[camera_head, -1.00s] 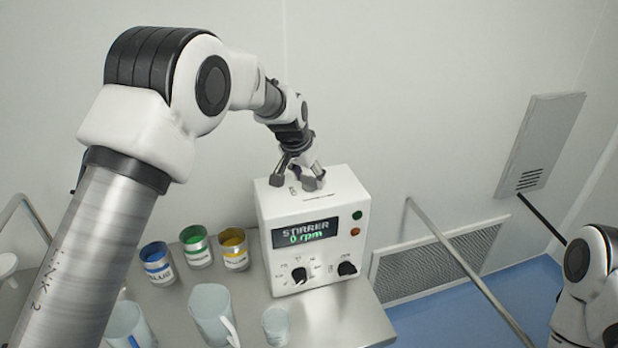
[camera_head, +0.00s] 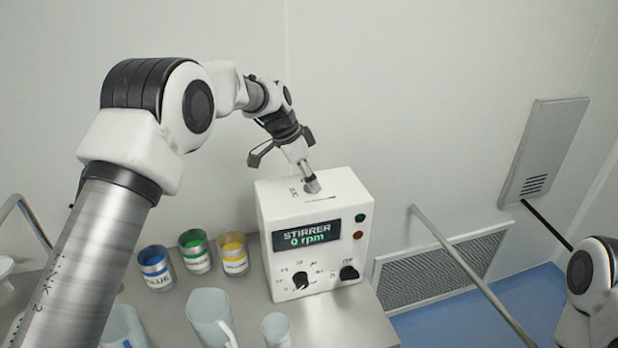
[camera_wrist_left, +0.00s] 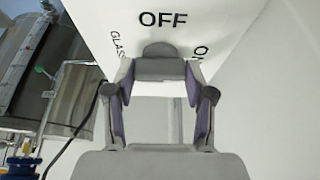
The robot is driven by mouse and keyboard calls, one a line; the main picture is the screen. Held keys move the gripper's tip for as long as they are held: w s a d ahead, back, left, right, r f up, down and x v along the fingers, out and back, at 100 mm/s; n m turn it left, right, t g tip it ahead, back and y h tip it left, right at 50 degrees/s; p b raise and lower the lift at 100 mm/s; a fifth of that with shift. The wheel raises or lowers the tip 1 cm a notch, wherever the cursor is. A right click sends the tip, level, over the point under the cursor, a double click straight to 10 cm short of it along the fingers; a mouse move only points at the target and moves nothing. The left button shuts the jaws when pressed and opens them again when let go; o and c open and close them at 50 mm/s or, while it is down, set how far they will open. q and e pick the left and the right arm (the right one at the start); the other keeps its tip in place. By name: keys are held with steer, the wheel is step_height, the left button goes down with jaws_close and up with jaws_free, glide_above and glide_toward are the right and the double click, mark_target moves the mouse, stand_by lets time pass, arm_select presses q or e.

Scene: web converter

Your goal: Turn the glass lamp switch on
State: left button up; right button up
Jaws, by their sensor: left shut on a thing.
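The stirrer box (camera_head: 345,205) is white, with a display reading "STIRRER 0 rpm". The grey glass lamp switch (camera_head: 312,187) is on its top face. In the left wrist view the switch (camera_wrist_left: 160,66) sits between my fingers, below the word "OFF"; "GLASS" is at its left and a partly covered "ON" at its right. My left gripper (camera_head: 308,180) reaches down from above and is shut on the switch; it also shows in the left wrist view (camera_wrist_left: 160,85). The fingers partly cover the switch, so its exact angle is hard to tell. My right gripper is out of view.
The box front has two black knobs (camera_head: 301,281) and small green and red buttons (camera_head: 359,217). Blue (camera_head: 155,267), green (camera_head: 195,251) and yellow (camera_head: 233,254) cups stand left of it. Clear vessels (camera_head: 210,316) are nearer. A metal rail (camera_head: 465,275) runs on the right.

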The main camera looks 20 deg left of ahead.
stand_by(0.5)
arm_select(q)
steer(key=o, duration=1.2)
steer(key=shift+w+d, duration=0.1)
steer(key=shift+c, duration=0.2)
steer(key=v, duration=1.2)
